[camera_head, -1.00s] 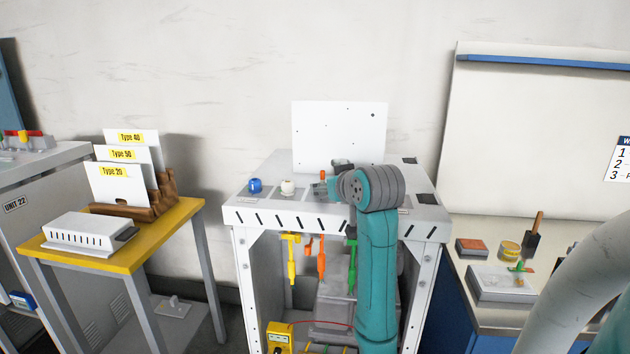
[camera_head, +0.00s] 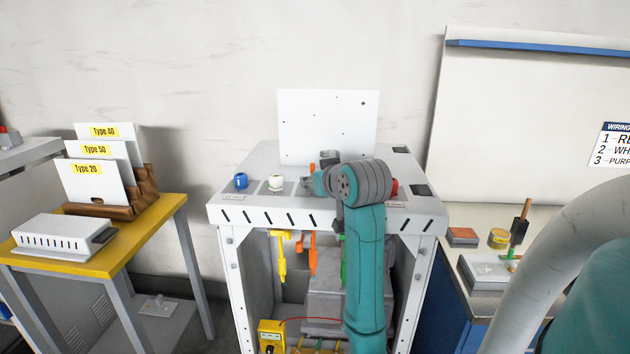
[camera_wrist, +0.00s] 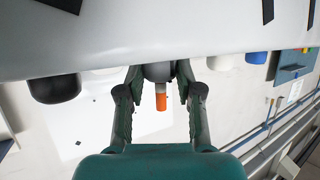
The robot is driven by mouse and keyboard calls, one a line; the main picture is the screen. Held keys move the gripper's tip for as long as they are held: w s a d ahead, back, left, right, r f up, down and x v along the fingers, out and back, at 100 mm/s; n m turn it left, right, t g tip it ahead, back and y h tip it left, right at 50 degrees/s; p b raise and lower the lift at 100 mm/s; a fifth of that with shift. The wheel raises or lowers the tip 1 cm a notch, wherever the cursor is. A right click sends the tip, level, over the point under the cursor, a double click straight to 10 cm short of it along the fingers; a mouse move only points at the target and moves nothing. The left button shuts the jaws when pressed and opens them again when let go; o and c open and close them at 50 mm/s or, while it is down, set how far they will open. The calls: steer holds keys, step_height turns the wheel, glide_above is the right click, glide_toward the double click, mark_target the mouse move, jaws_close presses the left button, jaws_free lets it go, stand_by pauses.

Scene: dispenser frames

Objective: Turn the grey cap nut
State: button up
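In the wrist view, which is upside down, a grey cap nut (camera_wrist: 158,71) with an orange tip (camera_wrist: 161,102) sits between the fingertips of my gripper (camera_wrist: 159,84). One finger is on each side, very close to the grey part. I cannot tell whether the fingers touch it. In the head view, my gripper (camera_head: 307,184) is over the bench top, right of the white cap (camera_head: 276,183). My arm and gripper hide much of the spot where the grey cap nut is.
A blue cap (camera_head: 240,180) stands left of the white one. A red part (camera_head: 394,187) shows right of my arm. A white panel (camera_head: 325,120) stands behind. A dark cap (camera_wrist: 53,88) is left in the wrist view. Coloured tools hang below the bench edge.

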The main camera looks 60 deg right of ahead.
steer(key=shift+m+h, duration=0.3)
steer(key=shift+w+a+m+g+h, duration=0.2)
steer(key=shift+m+g+h, duration=0.25)
steer(key=shift+g, duration=0.25)
steer(key=m+g, duration=0.1)
steer(key=m+g+h, duration=0.1)
steer(key=m, duration=0.1)
steer(key=m+g+h, duration=0.1)
steer(key=g, duration=0.1)
steer(key=shift+w+a+h, duration=0.1)
steer(key=shift+w+h, duration=0.15)
steer(key=m+g, duration=0.6)
steer(key=shift+w+r+g+h, duration=0.1)
steer(key=shift+w+g+h, duration=0.2)
steer(key=shift+g+h, duration=0.1)
steer(key=shift+m+g, duration=0.3)
steer(key=shift+m, duration=0.05)
steer(key=o, duration=1.2)
steer(key=shift+c, duration=0.2)
steer(key=v, duration=1.2)
